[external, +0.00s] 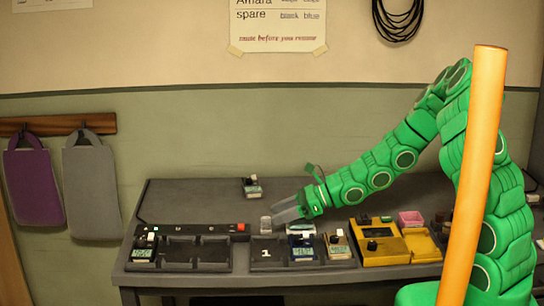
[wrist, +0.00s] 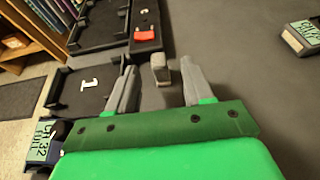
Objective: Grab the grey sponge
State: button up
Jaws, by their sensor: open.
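The grey sponge appears to be the small light grey block (external: 265,224) on the desk, just left of my gripper's tips in the external view. In the wrist view the grey block (wrist: 159,70) stands between and slightly beyond the two fingertips, with a gap on each side. My gripper (external: 287,211) is open and empty, low over the desk behind the dock's slot 1. Its two grey fingers spread apart in the wrist view (wrist: 158,78).
A dock with an empty slot 1 (external: 267,254) lies in front, with devices (external: 303,248) to its right. Another rack (external: 196,252) stands left. A loose device (external: 252,188) is behind. A yellow box (external: 385,250) sits right. An orange pole (external: 475,180) crosses the foreground.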

aim_at(266, 225)
jog(key=shift+x, duration=1.6)
jog(key=shift+s, duration=0.1)
grip_shut()
